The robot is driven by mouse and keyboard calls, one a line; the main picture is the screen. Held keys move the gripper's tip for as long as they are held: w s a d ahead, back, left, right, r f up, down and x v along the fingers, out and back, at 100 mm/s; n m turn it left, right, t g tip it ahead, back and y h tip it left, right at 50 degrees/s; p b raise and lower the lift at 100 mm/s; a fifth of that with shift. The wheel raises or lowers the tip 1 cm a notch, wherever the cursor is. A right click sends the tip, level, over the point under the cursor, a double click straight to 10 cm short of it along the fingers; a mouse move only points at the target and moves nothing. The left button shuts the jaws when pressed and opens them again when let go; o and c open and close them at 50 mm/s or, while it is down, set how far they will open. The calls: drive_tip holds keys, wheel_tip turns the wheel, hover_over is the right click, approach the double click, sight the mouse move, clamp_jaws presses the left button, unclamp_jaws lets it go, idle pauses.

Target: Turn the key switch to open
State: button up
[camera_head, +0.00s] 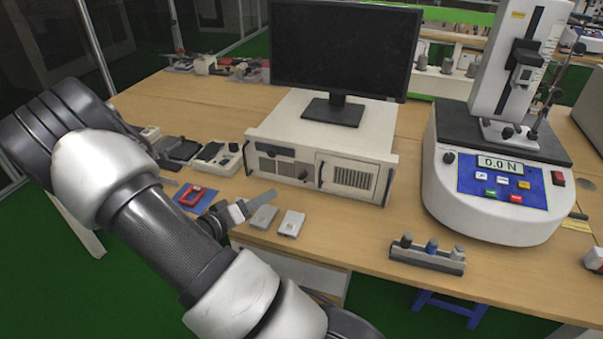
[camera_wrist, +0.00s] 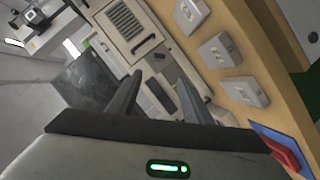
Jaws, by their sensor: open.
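A pale computer case (camera_head: 310,160) stands on the table with a monitor on top. Its front has a black latch area at left, a grille at right and side handles. It also shows in the wrist view (camera_wrist: 110,30), ahead of my fingers. My gripper (camera_head: 238,210) is before the case's lower left front, above the table edge. In the wrist view my gripper (camera_wrist: 160,80) has its two fingers spread, with nothing held between them.
Small pale boxes (camera_wrist: 220,50) lie along the table edge, two showing in the head view (camera_head: 291,223). A red item (camera_head: 196,195) lies on a blue sheet. A force tester (camera_head: 495,180) stands right. A holder with small cylinders (camera_head: 428,256) is at the front edge.

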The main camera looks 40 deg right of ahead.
sight(301, 177)
drive_tip(key=b+x, duration=0.2)
drive_tip(key=x, duration=1.6)
drive_tip(key=shift+r, duration=0.1)
drive_tip(key=c, duration=1.1)
drive_tip(key=shift+o, duration=0.2)
